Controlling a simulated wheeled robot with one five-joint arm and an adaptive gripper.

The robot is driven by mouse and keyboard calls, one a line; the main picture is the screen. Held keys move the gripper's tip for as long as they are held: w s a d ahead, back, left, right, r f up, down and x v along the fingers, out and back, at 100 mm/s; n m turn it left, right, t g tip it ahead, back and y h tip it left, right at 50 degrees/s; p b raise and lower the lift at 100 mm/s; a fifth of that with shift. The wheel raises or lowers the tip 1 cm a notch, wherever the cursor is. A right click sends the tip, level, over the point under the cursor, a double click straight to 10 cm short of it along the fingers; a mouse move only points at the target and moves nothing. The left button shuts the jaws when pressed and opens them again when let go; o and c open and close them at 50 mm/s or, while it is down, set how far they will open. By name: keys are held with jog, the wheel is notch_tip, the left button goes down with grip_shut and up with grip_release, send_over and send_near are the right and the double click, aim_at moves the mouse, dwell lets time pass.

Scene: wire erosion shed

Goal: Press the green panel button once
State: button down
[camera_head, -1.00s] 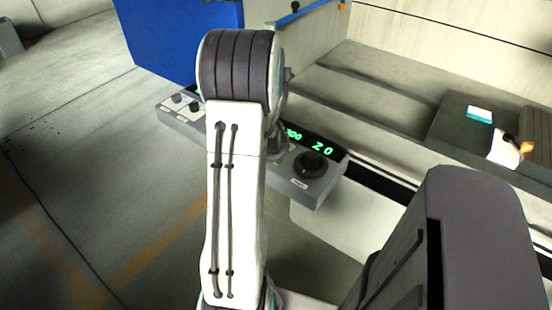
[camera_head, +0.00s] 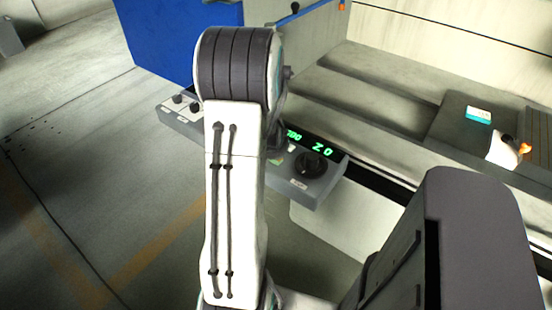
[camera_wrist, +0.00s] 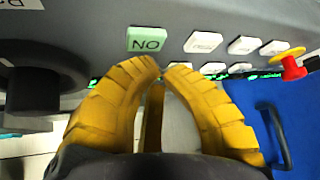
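The green panel button (camera_wrist: 146,39) is a pale green square with dark lettering on the grey panel, at the upper middle of the wrist view. My gripper (camera_wrist: 163,66) has two yellow ribbed fingers that curve in to meet at their tips, with nothing held between them. The tips appear just below the button in the wrist view; a visible strip of panel separates them from it, and contact cannot be judged. In the head view my arm hides the gripper and the middle of the control panel (camera_head: 322,186).
White labelled buttons (camera_wrist: 203,42) lie right of the green one, with a red-yellow knob (camera_wrist: 292,66) beyond. A large dark dial (camera_wrist: 35,90) is at the left. A blue panel (camera_head: 180,35) stands behind. A machine bed (camera_head: 375,95) lies at the right.

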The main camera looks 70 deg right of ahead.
jog(key=shift+r+p, duration=1.6)
jog(key=shift+r, duration=0.95)
jog(key=shift+f, duration=0.1)
